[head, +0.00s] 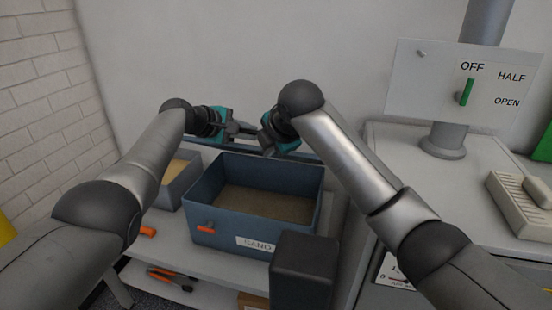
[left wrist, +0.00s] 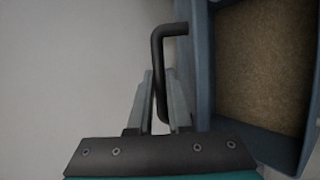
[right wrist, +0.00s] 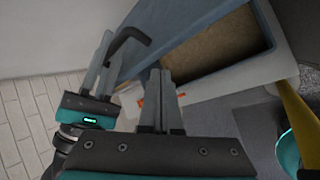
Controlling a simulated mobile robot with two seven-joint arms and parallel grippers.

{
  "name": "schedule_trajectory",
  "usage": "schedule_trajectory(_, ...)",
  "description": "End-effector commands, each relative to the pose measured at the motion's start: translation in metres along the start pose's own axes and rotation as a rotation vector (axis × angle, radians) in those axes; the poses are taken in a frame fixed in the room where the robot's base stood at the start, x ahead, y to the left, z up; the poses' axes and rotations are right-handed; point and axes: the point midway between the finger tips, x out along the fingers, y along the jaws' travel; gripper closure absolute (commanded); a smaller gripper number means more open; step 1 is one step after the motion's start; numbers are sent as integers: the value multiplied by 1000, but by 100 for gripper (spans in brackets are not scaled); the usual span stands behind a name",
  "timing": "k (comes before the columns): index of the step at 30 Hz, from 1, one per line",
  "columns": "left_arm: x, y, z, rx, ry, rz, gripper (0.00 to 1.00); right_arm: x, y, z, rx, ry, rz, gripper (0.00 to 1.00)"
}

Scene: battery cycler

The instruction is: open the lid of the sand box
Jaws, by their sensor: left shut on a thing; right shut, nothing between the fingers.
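The blue sand box (head: 205,188) with a "SAND" label stands on a low bench, and its sand (head: 262,203) is exposed. A blue strip (head: 305,154) behind the box's back rim looks like the raised lid; its exact angle is unclear. My left gripper (head: 240,128) is shut on the black bent handle (left wrist: 158,45), which also shows in the right wrist view (right wrist: 128,38) beside a blue panel (right wrist: 190,28). My right gripper (head: 268,149) is shut and empty near the blue strip; its closed fingers show in the right wrist view (right wrist: 160,75).
A grey bin (head: 180,183) stands left of the sand box. A dark grey box (head: 303,268) stands in front at the right. A white cabinet (head: 400,160) with a pole and an OFF/HALF/OPEN panel (head: 440,95) is at right. The wall is close behind.

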Motion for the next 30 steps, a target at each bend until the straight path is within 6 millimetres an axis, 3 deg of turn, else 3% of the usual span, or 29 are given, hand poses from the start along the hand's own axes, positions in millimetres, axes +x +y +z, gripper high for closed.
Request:
schedule_trajectory(3,4,-2,8,-1,-16,-5,100,-1,-29,-15,-231,-78,-167,100)
schedule_trajectory(6,4,-2,8,-1,-16,-5,100,-14,-37,-24,-420,-128,-265,100)
schedule_trajectory(12,4,-2,8,-1,-16,-5,100,-49,-31,-36,-717,-179,-366,100)
schedule_trajectory(17,4,-2,8,-1,-16,-5,100,-59,-29,-39,-808,-190,-394,100)
schedule_trajectory(23,4,-2,8,-1,-16,-5,100,-38,-37,-32,-816,-188,-402,100)
schedule_trajectory(30,4,-2,8,-1,-16,-5,100,9,-50,-16,-813,-187,-401,100)
